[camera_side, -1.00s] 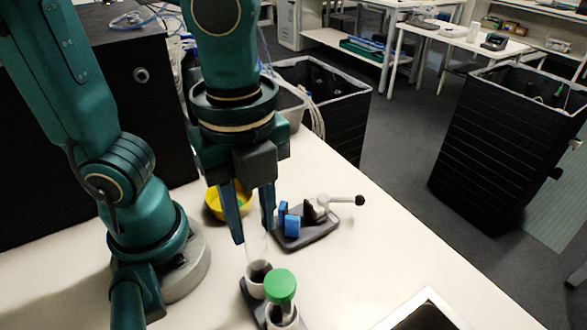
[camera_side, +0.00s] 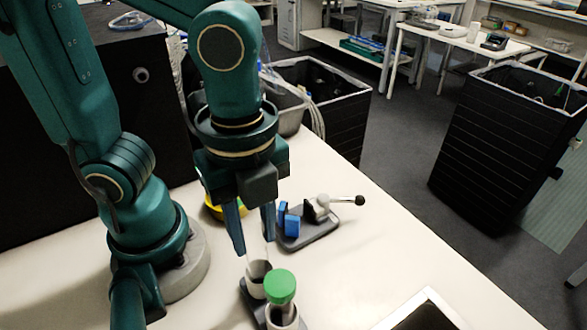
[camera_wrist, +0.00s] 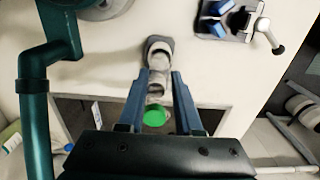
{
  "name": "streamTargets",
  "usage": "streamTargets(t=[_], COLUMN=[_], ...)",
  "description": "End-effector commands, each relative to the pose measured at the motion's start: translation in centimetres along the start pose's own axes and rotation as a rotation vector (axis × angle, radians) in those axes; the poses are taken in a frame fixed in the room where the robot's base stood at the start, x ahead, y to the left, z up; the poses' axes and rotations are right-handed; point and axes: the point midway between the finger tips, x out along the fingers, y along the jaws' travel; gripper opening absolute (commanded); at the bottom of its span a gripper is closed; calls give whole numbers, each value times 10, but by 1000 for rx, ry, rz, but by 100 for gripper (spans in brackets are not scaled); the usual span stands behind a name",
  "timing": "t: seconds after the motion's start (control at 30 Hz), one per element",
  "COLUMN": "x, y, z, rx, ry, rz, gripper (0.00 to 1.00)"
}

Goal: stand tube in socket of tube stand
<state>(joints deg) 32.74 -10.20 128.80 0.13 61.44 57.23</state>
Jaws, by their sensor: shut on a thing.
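My gripper (camera_side: 254,245) points down in the side view, its fingers on either side of a clear tube (camera_side: 256,250). The tube is upright. Its lower end is at the white socket (camera_side: 256,291) at the back of the dark tube stand (camera_side: 249,300); I cannot tell how deep it sits. A green-capped tube (camera_side: 281,287) stands in the nearer socket. In the wrist view, my fingers (camera_wrist: 158,78) reach toward the stand (camera_wrist: 158,42), and the green cap (camera_wrist: 154,117) shows between them. The clear tube is hard to make out there.
A grey fixture with blue jaws (camera_side: 292,224) and a lever stands behind and right of the stand. A yellow bowl (camera_side: 214,211) is partly hidden behind my gripper. A white-edged dark tray (camera_side: 428,312) lies at the front right. The white table between is clear.

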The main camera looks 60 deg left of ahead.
Motion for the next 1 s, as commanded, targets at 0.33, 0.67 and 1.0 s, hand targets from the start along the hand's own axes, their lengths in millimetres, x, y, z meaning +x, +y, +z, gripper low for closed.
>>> streamTargets(t=[0.33,0.67,1.0], x=[0,3,13], y=[0,0,0], z=[0,0,0], rx=[0,0,0], ry=[0,0,-1], rz=[0,1,1], gripper=[0,0,0])
